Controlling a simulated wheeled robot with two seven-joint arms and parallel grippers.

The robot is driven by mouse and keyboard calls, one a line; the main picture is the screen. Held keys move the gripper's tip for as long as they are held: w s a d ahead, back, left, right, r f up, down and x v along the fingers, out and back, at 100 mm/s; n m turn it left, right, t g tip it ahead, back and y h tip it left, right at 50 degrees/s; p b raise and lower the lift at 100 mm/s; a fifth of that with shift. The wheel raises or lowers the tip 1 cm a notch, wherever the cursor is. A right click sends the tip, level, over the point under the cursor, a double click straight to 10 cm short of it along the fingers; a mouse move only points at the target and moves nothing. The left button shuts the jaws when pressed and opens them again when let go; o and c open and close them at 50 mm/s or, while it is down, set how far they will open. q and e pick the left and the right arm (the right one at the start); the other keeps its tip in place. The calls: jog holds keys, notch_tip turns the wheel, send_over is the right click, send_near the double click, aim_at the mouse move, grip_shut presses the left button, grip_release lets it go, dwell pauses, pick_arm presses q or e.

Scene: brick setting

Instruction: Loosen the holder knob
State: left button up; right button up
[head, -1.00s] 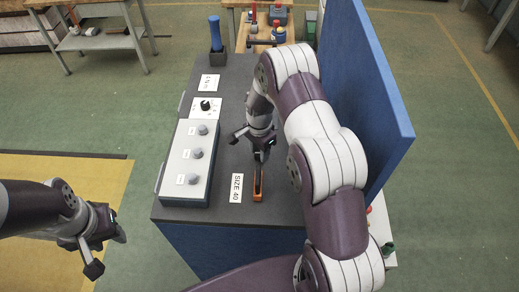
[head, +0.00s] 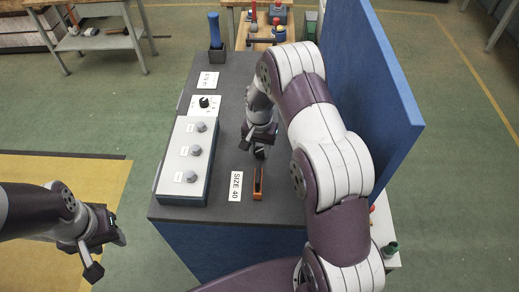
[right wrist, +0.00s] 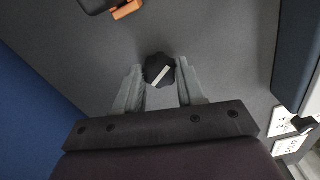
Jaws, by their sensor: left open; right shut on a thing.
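The holder knob (right wrist: 159,70) is black with a white pointer line and shows in the right wrist view, on the dark grey bench top. My right gripper (right wrist: 160,82) is shut on it, with one finger at each side. In the head view the right gripper (head: 257,152) is low over the bench and hides the knob. The orange holder (head: 258,188) with a dark slot stands just in front of this gripper, beside the "SIZE 40" label (head: 235,186). My left gripper (head: 92,248) is open and empty, off the bench at the lower left.
A grey box with several knobs (head: 173,160) stands on the bench's left, with a dial plate (head: 205,104) behind it. A blue-handled tool stands upright in a black stand (head: 216,54) at the back. A tall blue panel (head: 375,90) bounds the right side.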

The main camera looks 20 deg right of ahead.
jog(key=n+b, duration=0.1)
jog(key=n, duration=0.4)
jog(key=shift+n+b, duration=0.3)
jog(key=n+b, duration=0.1)
jog(key=n, duration=0.4)
dwell(0.4)
jog(key=o, duration=1)
jog(key=shift+o, duration=0.2)
